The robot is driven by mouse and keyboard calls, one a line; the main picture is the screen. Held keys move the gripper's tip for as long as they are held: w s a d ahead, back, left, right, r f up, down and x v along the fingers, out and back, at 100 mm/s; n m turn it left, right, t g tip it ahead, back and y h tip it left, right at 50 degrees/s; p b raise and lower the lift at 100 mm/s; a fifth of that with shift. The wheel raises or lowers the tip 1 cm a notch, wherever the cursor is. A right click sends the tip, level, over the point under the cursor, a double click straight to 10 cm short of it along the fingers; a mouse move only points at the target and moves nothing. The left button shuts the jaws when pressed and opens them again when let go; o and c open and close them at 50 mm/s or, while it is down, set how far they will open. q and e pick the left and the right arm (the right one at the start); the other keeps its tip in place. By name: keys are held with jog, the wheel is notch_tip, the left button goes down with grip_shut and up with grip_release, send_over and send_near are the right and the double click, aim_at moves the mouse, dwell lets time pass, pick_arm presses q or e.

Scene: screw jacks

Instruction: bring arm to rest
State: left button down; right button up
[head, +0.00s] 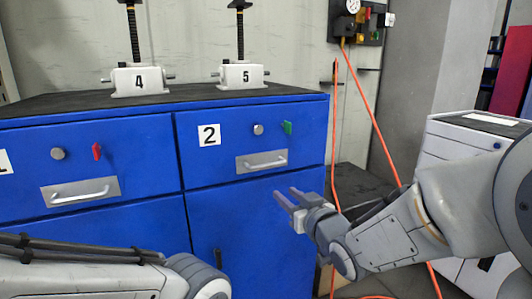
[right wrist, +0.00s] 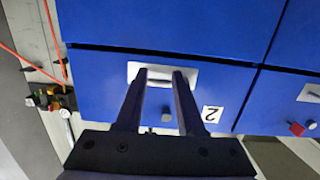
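My right gripper (head: 285,199) is open and empty in the head view. It is in front of the blue cabinet, below and to the right of drawer 2's handle (head: 262,161), and looks apart from it. In the right wrist view the two fingers (right wrist: 160,82) stand apart with nothing between them, the handle plate of drawer 2 (right wrist: 190,72) showing beyond their tips. My left arm (head: 110,275) crosses the lower left of the head view. Its gripper is not visible.
The blue cabinet (head: 255,225) has shut drawers. Screw jacks 4 (head: 140,82) and 5 (head: 240,75) stand on its dark top. Orange hoses (head: 372,115) hang to the right. A white drawer unit (head: 455,150) stands at the right, behind my right arm.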

jog(key=s+a+f+n+g+h, duration=0.1)
jog(key=s+a+f+g+h, duration=0.1)
jog(key=s+f+g, duration=0.65)
jog(key=s+a+f+n+g+h, duration=0.1)
jog(key=s+a+f+g, duration=0.3)
jog(key=s, duration=0.8)
jog(key=s+d+f+n+g+h, duration=0.1)
jog(key=s+d+f+g+h, duration=0.2)
jog(key=s, duration=0.7)
notch_tip(320, 180, up, 37)
jog(key=d+y+p, duration=0.1)
jog(key=p, duration=3.4)
jog(key=shift+s+f+p, duration=0.2)
jog(key=shift+s+p, duration=0.15)
jog(key=shift+s, duration=0.1)
